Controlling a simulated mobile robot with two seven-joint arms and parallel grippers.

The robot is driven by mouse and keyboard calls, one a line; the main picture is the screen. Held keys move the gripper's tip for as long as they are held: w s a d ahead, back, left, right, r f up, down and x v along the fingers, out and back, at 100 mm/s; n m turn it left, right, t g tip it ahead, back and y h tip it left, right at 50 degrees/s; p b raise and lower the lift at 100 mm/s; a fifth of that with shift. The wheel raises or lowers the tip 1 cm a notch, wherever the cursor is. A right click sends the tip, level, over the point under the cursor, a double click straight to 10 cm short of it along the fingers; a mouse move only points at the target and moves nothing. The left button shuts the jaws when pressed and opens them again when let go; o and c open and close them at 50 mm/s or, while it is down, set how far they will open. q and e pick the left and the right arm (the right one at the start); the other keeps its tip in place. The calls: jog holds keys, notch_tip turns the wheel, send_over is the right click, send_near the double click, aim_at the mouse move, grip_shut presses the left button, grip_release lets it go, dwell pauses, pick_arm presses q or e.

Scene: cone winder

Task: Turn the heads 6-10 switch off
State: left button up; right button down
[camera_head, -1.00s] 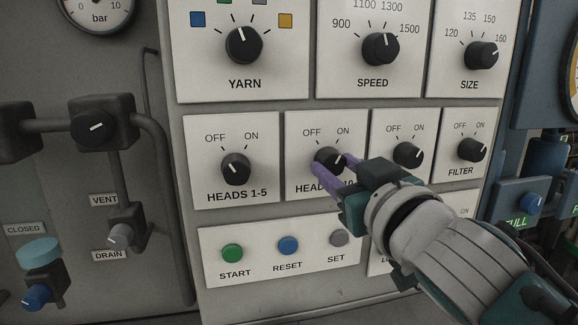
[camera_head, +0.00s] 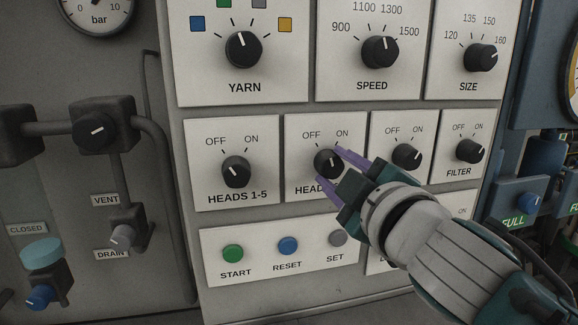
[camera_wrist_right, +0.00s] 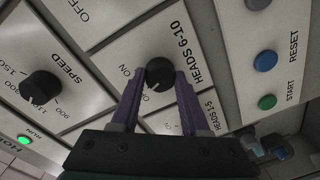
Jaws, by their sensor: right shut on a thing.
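The heads 6-10 switch (camera_head: 326,163) is a black round knob with a white mark, on a white plate marked OFF and ON. My right gripper (camera_head: 333,168) comes in from the lower right, its two purple fingers on either side of the knob and shut on it. The fingers cover part of the HEADS 6-10 label. In the right wrist view the knob (camera_wrist_right: 158,73) sits between the fingertips. Its mark looks close to upright in the head view, but its exact angle is hard to tell. My left gripper is not in view.
The heads 1-5 switch (camera_head: 236,171) is at the left, its mark toward OFF. Another black knob (camera_head: 406,157) and the FILTER knob (camera_head: 470,151) are at the right. Below are the START (camera_head: 233,253), RESET (camera_head: 287,246) and SET (camera_head: 338,239) buttons.

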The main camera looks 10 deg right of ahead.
jog(key=shift+n, duration=1.1)
jog(key=shift+c, duration=2)
grip_release()
jog(key=shift+s, duration=0.2)
jog(key=s, duration=0.9)
jog(key=shift+s+d+r, duration=0.2)
jog(key=shift+s+d, duration=0.05)
